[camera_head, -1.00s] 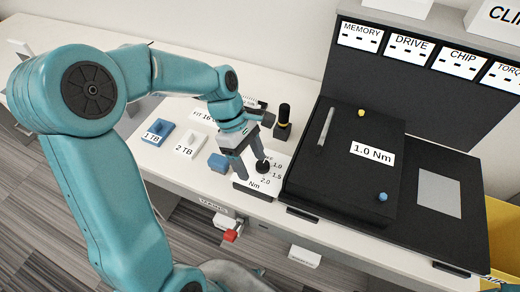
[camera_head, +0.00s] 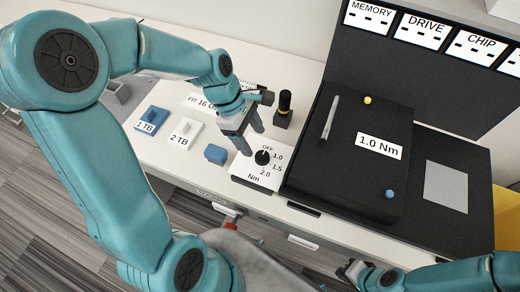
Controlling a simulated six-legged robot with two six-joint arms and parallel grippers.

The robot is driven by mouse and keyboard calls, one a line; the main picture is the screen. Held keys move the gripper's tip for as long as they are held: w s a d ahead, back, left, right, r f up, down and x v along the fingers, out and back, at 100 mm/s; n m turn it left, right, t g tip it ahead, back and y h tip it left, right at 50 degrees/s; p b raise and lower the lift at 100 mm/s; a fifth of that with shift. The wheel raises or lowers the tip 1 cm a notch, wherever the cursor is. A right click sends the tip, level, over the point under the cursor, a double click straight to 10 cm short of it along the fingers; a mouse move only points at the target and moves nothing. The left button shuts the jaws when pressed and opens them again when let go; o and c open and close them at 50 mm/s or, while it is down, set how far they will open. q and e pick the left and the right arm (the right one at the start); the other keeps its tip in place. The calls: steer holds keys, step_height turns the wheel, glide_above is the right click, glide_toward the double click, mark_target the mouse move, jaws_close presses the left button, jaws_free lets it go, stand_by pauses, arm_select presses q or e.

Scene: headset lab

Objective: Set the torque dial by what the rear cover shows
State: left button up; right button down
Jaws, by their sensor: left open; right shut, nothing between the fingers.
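The torque dial (camera_head: 263,158) is a black knob on a white plate (camera_head: 246,174) marked OFF, 1.0, 1.5, 2.0 and Nm. A small pale mark shows on the knob, but I cannot tell for sure which label it faces. The rear cover (camera_head: 352,166) is a black panel lying flat, with a white label (camera_head: 379,146) reading 1.0 Nm. My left gripper (camera_head: 249,136) is open and empty, its fingers pointing down just above and behind the dial, apart from the knob. My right gripper (camera_head: 349,270) is shut and empty at the bottom edge, in front of the bench.
Blue 1 TB (camera_head: 152,118) and white 2 TB (camera_head: 186,132) holders and a blue block (camera_head: 215,154) stand left of the dial. A black-and-yellow upright tool (camera_head: 284,108) stands behind it. A grey pad (camera_head: 446,186) lies right of the cover. Labelled bins line the back.

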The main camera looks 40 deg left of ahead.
mark_target(262, 156)
arm_select(q)
steer(key=x, duration=0.6)
steer(key=shift+d+f, duration=0.2)
steer(key=shift+f, duration=0.2)
steer(key=c, duration=1.1)
